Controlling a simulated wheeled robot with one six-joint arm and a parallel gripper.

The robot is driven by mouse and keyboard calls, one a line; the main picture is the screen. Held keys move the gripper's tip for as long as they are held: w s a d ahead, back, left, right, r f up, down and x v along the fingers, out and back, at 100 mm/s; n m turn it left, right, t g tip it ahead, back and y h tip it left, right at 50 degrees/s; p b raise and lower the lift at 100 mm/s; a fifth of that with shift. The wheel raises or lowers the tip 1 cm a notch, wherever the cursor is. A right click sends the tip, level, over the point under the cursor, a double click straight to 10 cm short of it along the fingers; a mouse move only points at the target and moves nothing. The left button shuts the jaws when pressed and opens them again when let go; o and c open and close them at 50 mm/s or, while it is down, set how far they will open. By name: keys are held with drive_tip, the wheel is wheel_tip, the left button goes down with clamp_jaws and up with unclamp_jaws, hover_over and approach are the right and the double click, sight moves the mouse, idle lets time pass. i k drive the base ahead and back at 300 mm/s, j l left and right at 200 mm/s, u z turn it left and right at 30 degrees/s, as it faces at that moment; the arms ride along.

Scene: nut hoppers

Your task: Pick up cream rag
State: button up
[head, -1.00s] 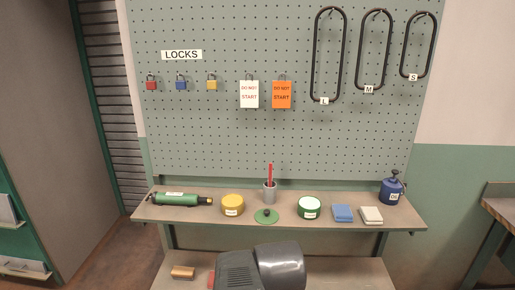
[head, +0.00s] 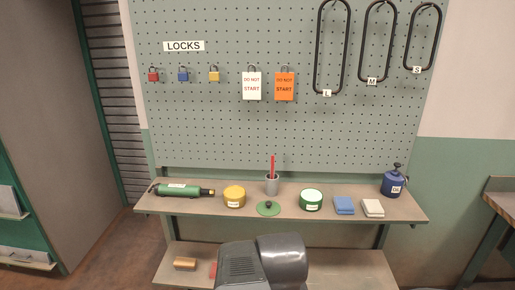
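The cream rag (head: 372,208) is a small folded pad lying on the right part of the upper shelf (head: 406,210) in the head view. It lies just right of a folded blue rag (head: 344,205) and left of the blue oil can (head: 394,182). My arm shows as a dark grey link at the bottom middle, in front of the lower shelf and well below the cream rag. My gripper is not in view.
On the shelf stand a green cylinder tool (head: 180,190), a yellow tin (head: 234,197), a green lid (head: 268,209), a cup (head: 272,186) with a red pen and a green tin (head: 311,200). A pegboard (head: 220,130) rises behind. A brush-like block (head: 185,263) lies on the lower shelf.

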sight(372, 208)
drive_tip(key=i+l+z, duration=0.1)
drive_tip(key=i+l, duration=0.2)
drive_tip(key=l, duration=0.2)
drive_tip(key=i+l+z, duration=0.1)
drive_tip(key=i+l, duration=0.2)
drive_tip(key=l, duration=0.15)
drive_tip(key=i+l+z, duration=0.1)
drive_tip(key=i+l, duration=0.2)
drive_tip(key=l, duration=0.15)
